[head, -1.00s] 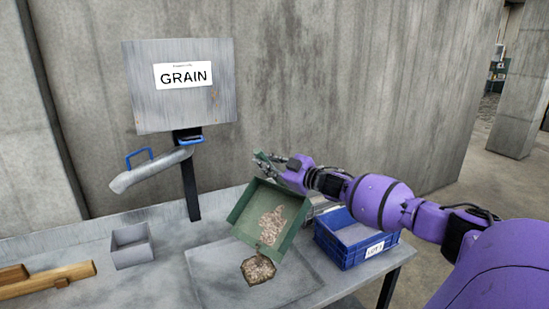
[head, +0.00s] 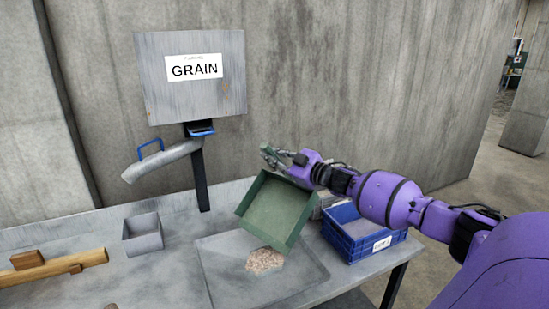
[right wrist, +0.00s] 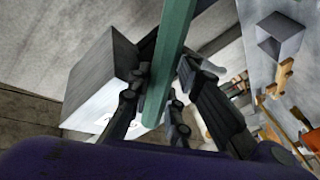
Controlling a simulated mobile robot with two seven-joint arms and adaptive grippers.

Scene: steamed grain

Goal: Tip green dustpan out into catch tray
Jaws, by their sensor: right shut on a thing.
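The green dustpan (head: 276,210) is tilted steeply above the catch tray, its open edge facing down toward the front; its inside looks empty. My right gripper (head: 283,157) is shut on the dustpan's handle at its upper back. In the right wrist view the green handle (right wrist: 172,60) runs between the fingers. The grey shallow catch tray (head: 225,262) lies on the bench below, with a pile of pale grain (head: 265,260) in it, just under the dustpan's lower edge. My left gripper is out of view.
A blue crate (head: 357,250) stands right of the tray, close to the dustpan. A small grey open box (head: 143,235) and a wooden piece (head: 60,266) are at left. A grain hopper (head: 191,100) with a metal spout (head: 160,161) stands behind.

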